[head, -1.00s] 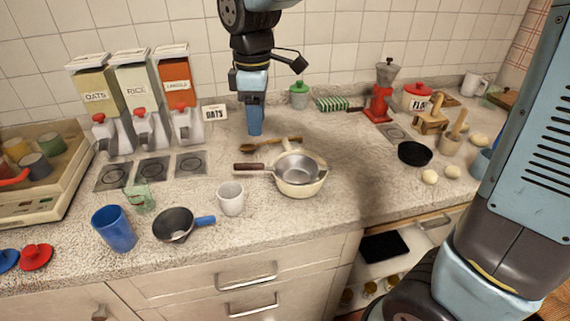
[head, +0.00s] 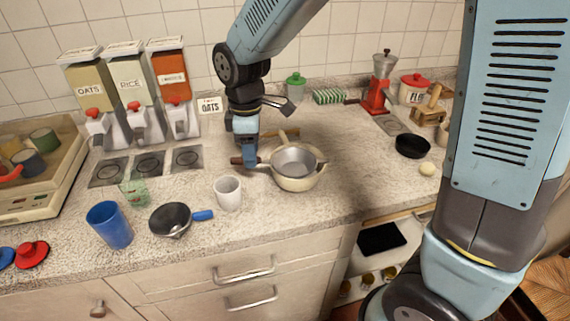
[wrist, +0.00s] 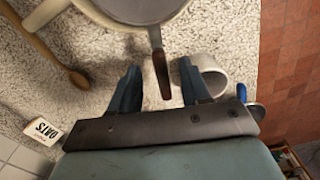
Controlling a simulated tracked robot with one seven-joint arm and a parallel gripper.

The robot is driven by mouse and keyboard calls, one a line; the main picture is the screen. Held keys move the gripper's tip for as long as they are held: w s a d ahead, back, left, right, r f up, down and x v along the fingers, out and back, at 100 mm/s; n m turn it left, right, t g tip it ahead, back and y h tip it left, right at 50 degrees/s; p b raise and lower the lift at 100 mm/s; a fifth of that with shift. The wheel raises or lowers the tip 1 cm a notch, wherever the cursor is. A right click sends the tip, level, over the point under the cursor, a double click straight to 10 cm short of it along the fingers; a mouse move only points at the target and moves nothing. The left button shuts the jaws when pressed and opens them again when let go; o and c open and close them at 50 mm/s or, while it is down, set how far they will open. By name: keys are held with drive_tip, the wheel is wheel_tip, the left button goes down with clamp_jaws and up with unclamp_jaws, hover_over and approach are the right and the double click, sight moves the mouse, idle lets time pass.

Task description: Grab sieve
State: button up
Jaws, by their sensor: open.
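The sieve, a grey metal bowl (head: 295,161) with a brown handle, sits in a cream pot (head: 298,184) on the counter. Its handle points left in the head view. My gripper (head: 250,164) is low at the handle, hiding part of it. In the wrist view, the brown handle (wrist: 161,74) lies between the spread fingertips of my gripper (wrist: 159,68), with gaps on both sides. The bowl (wrist: 142,8) is cut off at the top edge there. I cannot tell the fingers' exact height relative to the handle.
A white mug (head: 228,193) stands close in front of the handle; it also shows beside the right finger in the wrist view (wrist: 212,75). A wooden spoon (wrist: 78,79) lies behind. A dark pan (head: 171,219) and blue cup (head: 110,225) stand front left.

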drive_tip(key=shift+f, duration=1.8)
drive_tip(key=shift+c, duration=0.3)
clamp_jaws()
